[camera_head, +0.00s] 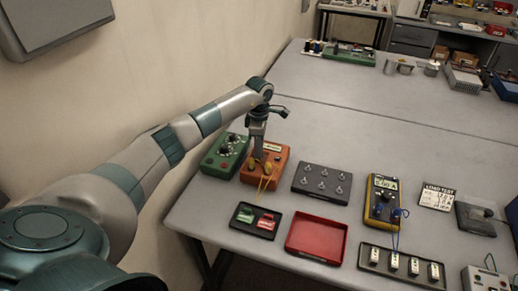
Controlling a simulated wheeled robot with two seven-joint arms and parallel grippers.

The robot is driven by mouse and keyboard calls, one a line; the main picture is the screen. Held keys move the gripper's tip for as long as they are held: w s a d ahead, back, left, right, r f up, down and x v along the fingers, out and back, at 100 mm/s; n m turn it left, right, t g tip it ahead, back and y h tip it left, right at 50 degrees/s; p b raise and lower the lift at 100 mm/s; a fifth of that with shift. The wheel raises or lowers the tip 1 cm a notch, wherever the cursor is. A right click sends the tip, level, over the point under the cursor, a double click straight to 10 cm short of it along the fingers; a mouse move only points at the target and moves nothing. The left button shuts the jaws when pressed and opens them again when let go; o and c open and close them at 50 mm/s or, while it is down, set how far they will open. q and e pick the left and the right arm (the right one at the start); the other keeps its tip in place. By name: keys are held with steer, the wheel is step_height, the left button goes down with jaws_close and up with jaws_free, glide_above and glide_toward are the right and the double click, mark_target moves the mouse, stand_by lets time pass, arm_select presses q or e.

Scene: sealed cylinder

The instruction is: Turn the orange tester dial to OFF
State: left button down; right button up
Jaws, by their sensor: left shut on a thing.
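The orange tester (280,160) is a box at the left part of the near table, between a green box and a dark tray. My left arm reaches in from the left, and my left gripper (258,156) points down onto the upper face of the tester. It is shut on the tester's dial, which is mostly hidden by the fingers. The dial's setting and any OFF mark cannot be read. A yellow lead (264,184) hangs at the tester's front. My right gripper is not in view.
A green box with dials (224,163) stands close left of the tester. A dark tray with several knobs (322,182) is close right.

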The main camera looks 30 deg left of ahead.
arm_select(q)
steer(key=n+b, duration=0.3)
steer(key=shift+f, duration=0.15)
steer(key=n+b, duration=0.2)
steer(key=shift+n, duration=0.3)
steer(key=shift+r+n+b, duration=0.2)
steer(key=shift+n+b, duration=0.65)
steer(key=shift+n, duration=0.35)
steer(key=c, duration=1.5)
jaws_free()
steer(key=shift+c, duration=0.2)
